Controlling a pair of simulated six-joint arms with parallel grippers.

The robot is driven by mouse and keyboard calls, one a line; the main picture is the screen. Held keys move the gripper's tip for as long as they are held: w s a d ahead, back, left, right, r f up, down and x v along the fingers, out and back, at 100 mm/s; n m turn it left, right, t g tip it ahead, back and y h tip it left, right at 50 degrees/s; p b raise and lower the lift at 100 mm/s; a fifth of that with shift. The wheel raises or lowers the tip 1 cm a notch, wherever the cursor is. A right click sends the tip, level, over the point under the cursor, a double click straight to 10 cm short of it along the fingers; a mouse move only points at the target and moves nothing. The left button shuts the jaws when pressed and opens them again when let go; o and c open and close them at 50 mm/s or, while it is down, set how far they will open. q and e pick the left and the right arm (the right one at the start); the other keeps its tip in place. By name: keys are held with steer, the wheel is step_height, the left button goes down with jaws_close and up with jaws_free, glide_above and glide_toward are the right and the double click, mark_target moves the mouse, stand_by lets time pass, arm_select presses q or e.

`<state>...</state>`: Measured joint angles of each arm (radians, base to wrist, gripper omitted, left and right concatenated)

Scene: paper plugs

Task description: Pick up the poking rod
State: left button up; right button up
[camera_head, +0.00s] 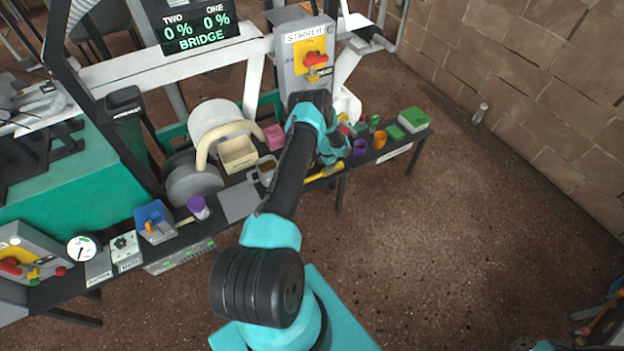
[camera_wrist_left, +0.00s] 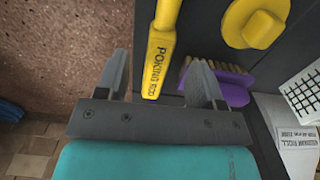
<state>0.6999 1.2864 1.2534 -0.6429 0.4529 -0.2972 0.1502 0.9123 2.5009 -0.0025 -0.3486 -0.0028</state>
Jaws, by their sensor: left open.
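The yellow poking rod (camera_head: 326,172) lies on the dark bench near its front edge. It shows close up in the left wrist view (camera_wrist_left: 160,62), its handle labelled "POKING ROD". My left gripper (camera_head: 332,154) is above this part of the bench. In the left wrist view the left gripper (camera_wrist_left: 160,66) is open, with the handle's end showing between its two fingers. The fingers do not visibly touch the rod. The rod's far end is cut off in that view. My right gripper is not in view.
A purple brush (camera_wrist_left: 230,82) lies beside the right finger in the left wrist view, with a yellow round piece (camera_wrist_left: 255,22) beyond it. Purple (camera_head: 360,147) and orange (camera_head: 380,139) cups and a green box (camera_head: 413,120) stand right on the bench. A STIRRER box (camera_head: 305,55) rises behind.

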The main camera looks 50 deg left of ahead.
arm_select(q)
steer(key=shift+f, duration=2.6)
steer(key=c, duration=1)
steer(key=shift+r, duration=0.2)
